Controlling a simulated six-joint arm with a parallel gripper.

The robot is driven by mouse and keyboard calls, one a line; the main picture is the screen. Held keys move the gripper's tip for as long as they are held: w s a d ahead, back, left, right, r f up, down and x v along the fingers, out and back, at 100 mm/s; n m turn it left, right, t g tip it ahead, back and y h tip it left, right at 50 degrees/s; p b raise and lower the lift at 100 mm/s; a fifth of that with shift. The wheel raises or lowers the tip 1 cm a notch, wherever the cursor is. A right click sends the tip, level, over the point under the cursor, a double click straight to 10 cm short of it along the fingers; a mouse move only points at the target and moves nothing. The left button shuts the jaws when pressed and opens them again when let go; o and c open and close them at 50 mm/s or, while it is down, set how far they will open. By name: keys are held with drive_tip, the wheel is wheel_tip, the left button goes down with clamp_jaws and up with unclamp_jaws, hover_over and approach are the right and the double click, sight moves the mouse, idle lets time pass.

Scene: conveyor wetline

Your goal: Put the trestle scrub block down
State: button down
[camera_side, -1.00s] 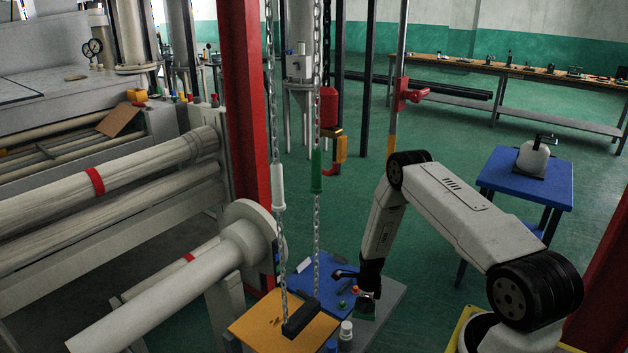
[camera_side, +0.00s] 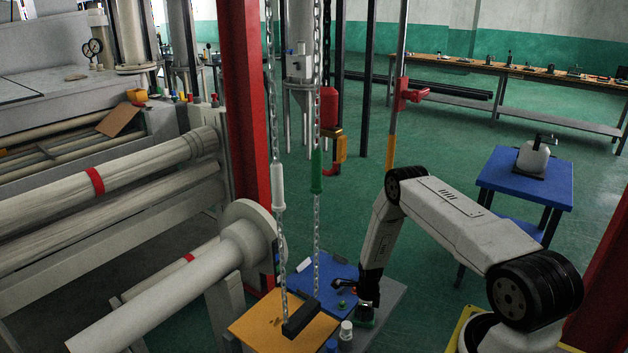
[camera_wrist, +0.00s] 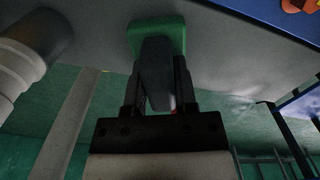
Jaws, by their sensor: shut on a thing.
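The scrub block has a green base (camera_wrist: 157,34) and a dark grey upright grip (camera_wrist: 158,75). In the wrist view my gripper (camera_wrist: 158,68) is shut on that grip, with one black finger on each side. In the side view my gripper (camera_side: 369,289) points down over the grey trestle top (camera_side: 390,305), at its right part. The green base (camera_side: 365,319) shows small and dark below the fingers, level and at or very near the grey top. I cannot tell whether it touches.
A blue panel (camera_side: 316,270) with small items lies left of my gripper. An orange board (camera_side: 262,318) with a black bar (camera_side: 300,318) and hanging chains (camera_side: 317,240) is farther left. A white-capped bottle (camera_side: 346,331) stands close by. Bare grey top lies to the right.

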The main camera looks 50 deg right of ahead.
drive_tip(key=shift+f, duration=0.1)
drive_tip(key=shift+c, duration=2)
unclamp_jaws()
wheel_tip(320, 180, up, 12)
drive_tip(key=shift+s, duration=0.15)
drive_tip(key=shift+r, duration=0.2)
